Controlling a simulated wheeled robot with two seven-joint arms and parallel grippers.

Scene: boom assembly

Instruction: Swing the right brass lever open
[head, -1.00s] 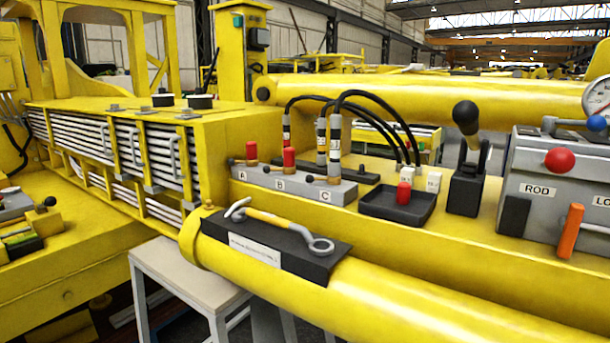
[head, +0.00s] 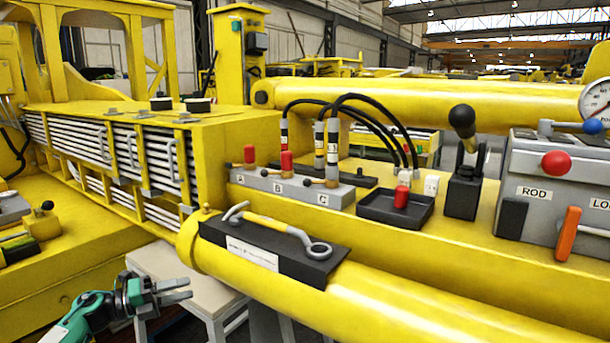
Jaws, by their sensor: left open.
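The grey valve block (head: 340,197) marked A, B and C sits on the yellow boom. The right brass lever (head: 316,182) is small and lies low on top of the block by the C port, with a dark knob at its left end. A hose fitting (head: 334,158) stands upright behind it. Red caps stand by A and B. My right gripper is out of view.
A black pad (head: 290,271) with a yellow-handled wrench (head: 275,226) lies on the front yellow tube (head: 400,310). A black tray (head: 375,209) holding a red cap stands right of the block. A pale stool (head: 165,262) is behind my left gripper. Black hoses arch above.

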